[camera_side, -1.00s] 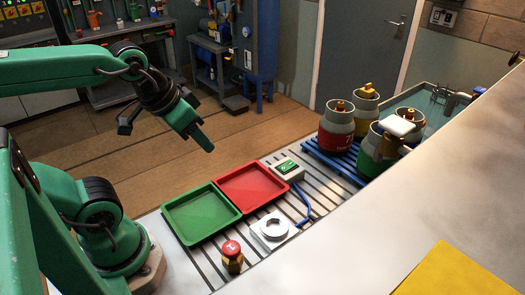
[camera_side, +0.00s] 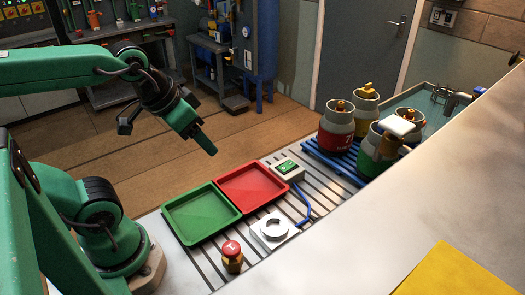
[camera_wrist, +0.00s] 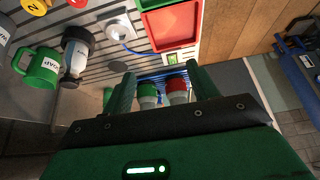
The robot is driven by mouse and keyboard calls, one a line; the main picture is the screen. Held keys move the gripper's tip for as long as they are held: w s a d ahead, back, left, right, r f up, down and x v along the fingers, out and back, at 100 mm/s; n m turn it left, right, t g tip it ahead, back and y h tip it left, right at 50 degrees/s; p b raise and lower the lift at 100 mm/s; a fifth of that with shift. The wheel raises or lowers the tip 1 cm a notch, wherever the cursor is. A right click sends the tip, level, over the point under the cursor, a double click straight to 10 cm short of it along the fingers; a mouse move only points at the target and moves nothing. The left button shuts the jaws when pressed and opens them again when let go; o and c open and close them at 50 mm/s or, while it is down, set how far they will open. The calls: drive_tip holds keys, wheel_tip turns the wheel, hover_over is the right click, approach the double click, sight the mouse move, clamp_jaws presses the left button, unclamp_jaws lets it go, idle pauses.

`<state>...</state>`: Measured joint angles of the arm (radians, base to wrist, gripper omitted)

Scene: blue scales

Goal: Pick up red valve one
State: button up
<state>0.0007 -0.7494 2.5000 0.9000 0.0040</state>
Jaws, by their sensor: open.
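In the side view, the red valve (camera_side: 232,257), with a red numbered cap on a brass body, stands upright on the slatted bench in front of the white round-topped plate. In the wrist view, a red round piece (camera_wrist: 77,2), cut off by the top edge, looks like the same valve. My gripper (camera_side: 205,145) hangs in the air behind the trays, well up and left of the valve, its jaws apart and empty. In the wrist view my gripper (camera_wrist: 160,76) shows both fingers spread, with distant canisters between them.
A green tray (camera_side: 202,213) and red tray (camera_side: 252,190) lie beside the white plate (camera_side: 274,229) and small scale display (camera_side: 287,170). Several gas canisters stand on a blue rack (camera_side: 328,163). The wrist view shows a yellow valve (camera_wrist: 37,6) and green mug (camera_wrist: 38,72).

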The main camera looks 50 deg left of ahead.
drive_tip(key=shift+d, duration=0.1)
drive_tip(key=m+g, duration=0.5)
drive_tip(key=m, duration=2.3)
approach(232, 247)
drive_tip(key=shift+w+a+f, duration=0.35)
drive_tip(key=shift+w+a, duration=0.25)
drive_tip(key=shift+a, duration=0.05)
drive_tip(key=m, duration=0.1)
drive_tip(key=d+f+m, duration=0.1)
drive_tip(key=shift+s+d+f+m+g, duration=0.1)
drive_tip(key=shift+s+m+g, duration=0.2)
drive_tip(key=shift+s+m, duration=0.1)
drive_tip(key=shift+f, duration=1.3)
drive_tip(key=shift+f, duration=2.6)
